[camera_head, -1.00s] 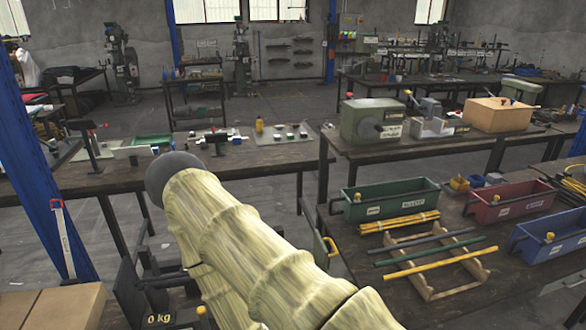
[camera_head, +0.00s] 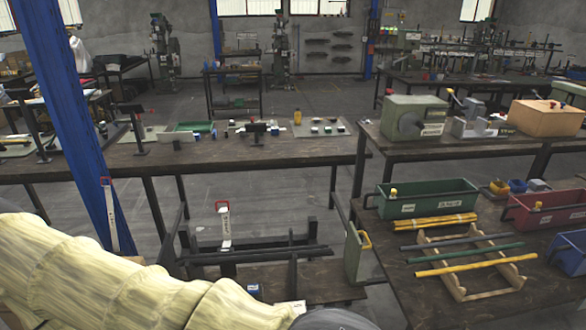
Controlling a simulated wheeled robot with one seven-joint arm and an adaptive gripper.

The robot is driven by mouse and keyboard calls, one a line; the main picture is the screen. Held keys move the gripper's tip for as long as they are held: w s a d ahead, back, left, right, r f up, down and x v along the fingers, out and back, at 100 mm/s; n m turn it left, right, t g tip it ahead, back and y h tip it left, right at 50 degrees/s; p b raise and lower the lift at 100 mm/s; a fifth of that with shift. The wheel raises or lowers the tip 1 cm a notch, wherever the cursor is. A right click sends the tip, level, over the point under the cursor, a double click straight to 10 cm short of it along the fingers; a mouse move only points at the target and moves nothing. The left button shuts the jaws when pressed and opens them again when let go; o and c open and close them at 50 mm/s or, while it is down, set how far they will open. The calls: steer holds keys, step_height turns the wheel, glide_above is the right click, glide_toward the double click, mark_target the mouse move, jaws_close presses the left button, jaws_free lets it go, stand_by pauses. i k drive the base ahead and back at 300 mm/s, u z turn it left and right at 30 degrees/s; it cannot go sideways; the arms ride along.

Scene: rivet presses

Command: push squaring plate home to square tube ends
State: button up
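A grey-green upright plate with a yellow handle (camera_head: 357,256) stands at the right end of a low dark bench; it looks like the squaring plate. Dark tubes (camera_head: 262,256) lie lengthwise on the bench's dark frame, their right ends pointing toward the plate. I cannot tell whether the tube ends touch the plate or are even. My arm, in a pale yellow sleeve, crosses the lower left and ends at a grey part at the bottom edge. My gripper is out of view.
The low bench (camera_head: 325,284) has a red-handled white strap or gauge (camera_head: 224,228) on it. At right, a table carries a green bin (camera_head: 424,198), a red bin (camera_head: 545,210) and a wooden rack (camera_head: 462,268) with coloured rods. A blue post (camera_head: 72,120) stands at left.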

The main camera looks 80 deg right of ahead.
mark_target(356, 276)
steer(key=u, duration=0.4)
steer(key=k, duration=1.8)
steer(key=z, duration=2.15)
steer(key=i, duration=0.55)
steer(key=u, duration=0.7)
steer(key=k, duration=0.75)
steer(key=z, duration=0.6)
steer(key=i, duration=0.55)
steer(key=z, duration=0.05)
